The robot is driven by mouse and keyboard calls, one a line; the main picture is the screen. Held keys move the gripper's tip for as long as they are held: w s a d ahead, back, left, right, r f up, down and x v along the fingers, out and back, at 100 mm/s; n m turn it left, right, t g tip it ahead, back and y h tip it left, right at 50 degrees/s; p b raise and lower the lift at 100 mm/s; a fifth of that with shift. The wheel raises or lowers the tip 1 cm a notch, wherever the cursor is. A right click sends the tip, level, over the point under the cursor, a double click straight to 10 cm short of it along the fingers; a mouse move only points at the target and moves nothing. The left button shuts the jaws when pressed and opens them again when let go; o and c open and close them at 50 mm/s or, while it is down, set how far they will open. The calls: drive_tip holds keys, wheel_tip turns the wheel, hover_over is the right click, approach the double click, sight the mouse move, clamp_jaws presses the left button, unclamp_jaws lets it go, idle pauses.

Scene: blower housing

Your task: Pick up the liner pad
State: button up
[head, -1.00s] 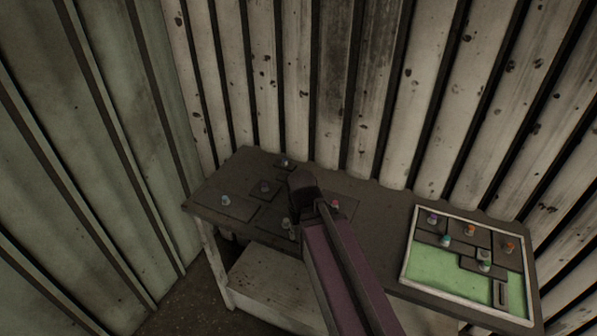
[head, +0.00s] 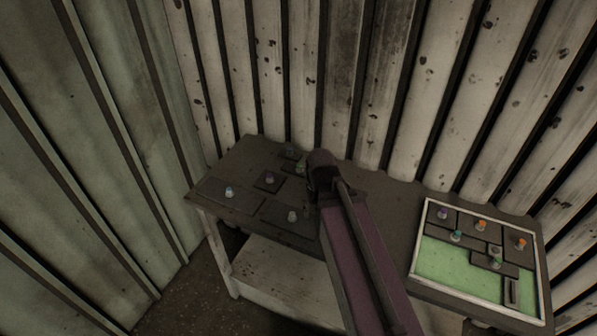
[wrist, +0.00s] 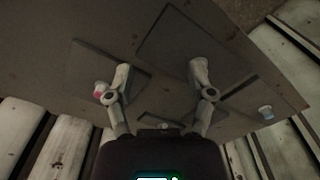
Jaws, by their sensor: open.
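Several flat dark pads, each with a small knob, lie on the dark table (head: 385,200) in the head view; I cannot tell which is the liner pad. A pad with a pinkish knob (wrist: 100,90) is by the left finger, and a larger pad (wrist: 180,40) lies beyond the right finger. My arm hides part of the table.
A pale-rimmed tray (head: 418,240) with a green floor stands on the right of the table and holds several knobbed pads. Corrugated walls (head: 285,70) close in behind and at the left. A lower shelf (head: 275,285) sits under the table.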

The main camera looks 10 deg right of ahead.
sight(300, 165)
drive_tip(key=w+r+n+p, duration=0.1)
drive_tip(key=w+r+p, duration=0.1)
drive_tip(key=w, duration=1.2)
drive_tip(key=w+r+n+p, duration=0.2)
drive_tip(key=w+r+p, duration=0.1)
drive_tip(key=w, duration=1.1)
drive_tip(key=shift+d+r, duration=0.25)
drive_tip(key=shift+r, duration=0.05)
wheel_tip(300, 165, down, 9)
drive_tip(key=b, duration=0.8)
drive_tip(key=shift+r, duration=0.2)
drive_tip(key=shift+w+f, duration=0.1)
drive_tip(key=shift+f+b, duration=2.5)
drive_tip(key=shift+b, duration=0.2)
clamp_jaws()
